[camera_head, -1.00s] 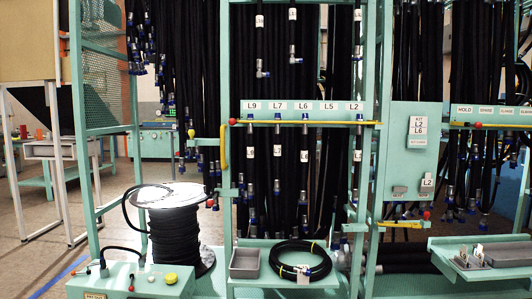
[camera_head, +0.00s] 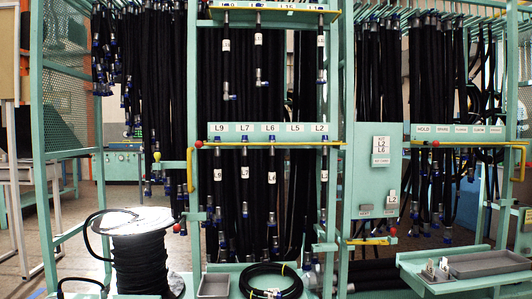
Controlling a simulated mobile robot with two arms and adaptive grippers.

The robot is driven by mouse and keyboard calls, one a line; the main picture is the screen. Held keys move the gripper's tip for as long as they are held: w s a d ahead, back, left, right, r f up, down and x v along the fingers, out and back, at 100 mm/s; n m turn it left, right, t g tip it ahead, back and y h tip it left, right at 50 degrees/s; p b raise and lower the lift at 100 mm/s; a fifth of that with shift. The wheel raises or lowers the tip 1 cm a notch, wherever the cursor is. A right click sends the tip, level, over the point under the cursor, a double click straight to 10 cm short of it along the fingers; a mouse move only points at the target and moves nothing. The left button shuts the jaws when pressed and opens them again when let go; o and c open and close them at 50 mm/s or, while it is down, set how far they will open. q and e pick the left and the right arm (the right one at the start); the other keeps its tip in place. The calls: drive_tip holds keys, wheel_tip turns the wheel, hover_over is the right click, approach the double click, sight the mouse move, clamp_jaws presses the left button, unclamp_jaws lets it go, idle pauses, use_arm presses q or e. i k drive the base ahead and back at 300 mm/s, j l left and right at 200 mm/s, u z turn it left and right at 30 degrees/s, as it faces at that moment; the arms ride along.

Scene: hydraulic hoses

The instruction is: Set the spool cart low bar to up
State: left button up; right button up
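Neither gripper is in view. A black hose spool (camera_head: 140,252) with a white top stands at the lower left, in front of the green rack. Beside it, a short upright yellow bar (camera_head: 189,170) is on the rack post, and a red knob (camera_head: 177,228) sits lower down. A level yellow bar (camera_head: 270,144) with a red knob at its left end crosses the middle rack under the L9 to L2 labels. A lower yellow bar (camera_head: 367,241) with a red knob is at the right. I cannot tell which of these is the spool cart low bar.
Black hoses hang in the racks. A coiled hose (camera_head: 270,282) and a grey bin (camera_head: 214,286) sit on the front shelf. A grey tray (camera_head: 487,263) is on the right shelf. Open floor shows at the left.

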sight(198, 144)
drive_tip(key=i+l, duration=0.1)
drive_tip(key=i, duration=0.35)
drive_tip(key=i+l, duration=0.15)
drive_tip(key=i, duration=0.3)
